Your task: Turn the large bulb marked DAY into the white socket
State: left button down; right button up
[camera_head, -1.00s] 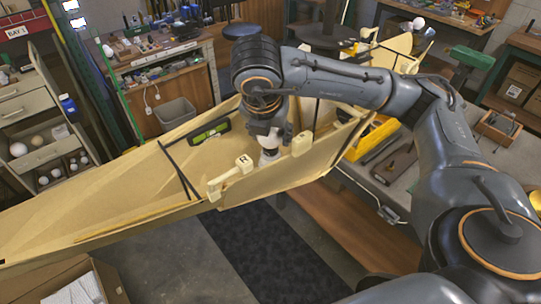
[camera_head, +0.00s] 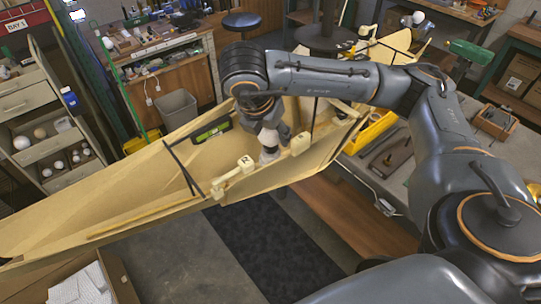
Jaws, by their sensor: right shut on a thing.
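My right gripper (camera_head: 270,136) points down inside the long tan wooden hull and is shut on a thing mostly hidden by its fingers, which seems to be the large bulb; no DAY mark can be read. A white rounded piece (camera_head: 268,156) shows directly under the fingers. I cannot tell whether it is the white socket or part of the bulb, nor how far the two are joined. My left gripper is not in view.
The wooden hull (camera_head: 140,205) surrounds the gripper with raised sides. Cream blocks (camera_head: 232,178) sit on its near edge, right by the gripper. A green level (camera_head: 212,130) lies behind. Shelves (camera_head: 45,145) with several pale bulbs or balls stand at left.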

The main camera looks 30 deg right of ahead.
jog(key=shift+a+f, duration=0.1)
jog(key=m, duration=0.2)
jog(key=m+g, duration=0.1)
jog(key=m, duration=0.1)
jog(key=shift+g+h, duration=0.3)
jog(key=m+g, duration=0.1)
jog(key=m, duration=0.1)
jog(key=shift+s+m, duration=0.1)
jog(key=shift+m, duration=0.3)
